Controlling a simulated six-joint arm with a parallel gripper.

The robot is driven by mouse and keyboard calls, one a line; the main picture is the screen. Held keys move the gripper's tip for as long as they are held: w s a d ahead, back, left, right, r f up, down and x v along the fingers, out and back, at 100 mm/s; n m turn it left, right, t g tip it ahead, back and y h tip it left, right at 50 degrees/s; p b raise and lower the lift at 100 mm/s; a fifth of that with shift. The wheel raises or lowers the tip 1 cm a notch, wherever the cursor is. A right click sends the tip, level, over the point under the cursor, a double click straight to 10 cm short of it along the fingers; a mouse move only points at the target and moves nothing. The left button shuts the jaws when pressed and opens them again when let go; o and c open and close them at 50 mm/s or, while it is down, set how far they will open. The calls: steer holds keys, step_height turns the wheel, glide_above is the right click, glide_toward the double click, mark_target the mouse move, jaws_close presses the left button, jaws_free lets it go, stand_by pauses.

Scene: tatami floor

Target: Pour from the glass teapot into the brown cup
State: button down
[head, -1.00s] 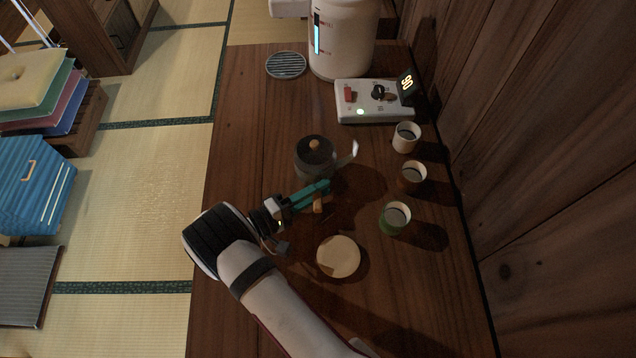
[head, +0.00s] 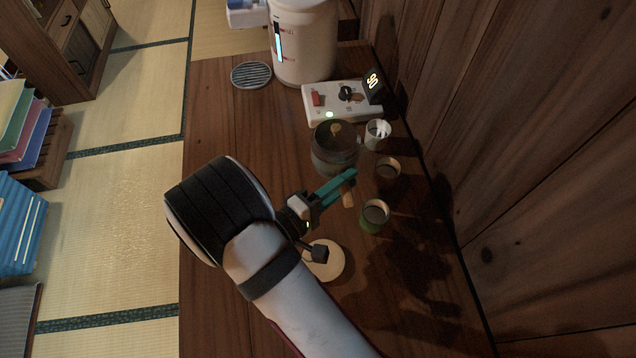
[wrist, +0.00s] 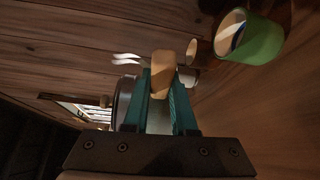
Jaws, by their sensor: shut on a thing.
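The glass teapot (head: 334,160), with a dark lid and wooden knob, is left of the white and brown cups in the head view. My gripper (head: 350,178) is shut on its wooden handle (head: 348,198); the handle also shows between the teal fingers in the wrist view (wrist: 162,68). The teapot appears raised above the table. The brown cup (head: 388,169) stands upright, the middle one of the row, right of the teapot. I cannot tell how full the teapot is.
A white cup (head: 377,135) stands behind the brown cup and a green cup (head: 374,217) in front. A round pale coaster (head: 328,264) lies under my wrist. A control box (head: 335,102) and white dispenser (head: 303,45) are at the back. The wooden wall (head: 520,150) bounds the right.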

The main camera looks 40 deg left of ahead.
mark_target(328, 170)
steer(key=w+a+m+g+h, duration=0.1)
steer(key=h, duration=0.1)
steer(key=w+m+h, duration=0.1)
steer(key=m+h, duration=0.1)
steer(key=w+a+m+g+h, duration=0.1)
steer(key=h, duration=0.1)
steer(key=shift+w+a+f+m+g, duration=0.1)
steer(key=shift+a+f+m+g, duration=0.2)
steer(key=shift+a+f+m+g+h, duration=0.35)
steer(key=shift+f+m+g+h, duration=0.3)
steer(key=shift+g+h, duration=0.2)
steer(key=shift+f, duration=1.8)
steer(key=shift+a+r+m+g+y, duration=0.15)
steer(key=shift+r+m+g+y, duration=0.7)
steer(key=shift+r+y, duration=0.4)
steer(key=shift+r+m+g+y, duration=0.3)
steer(key=shift+r+g+y, duration=0.1)
steer(key=shift+r+y, duration=0.35)
stand_by(2.5)
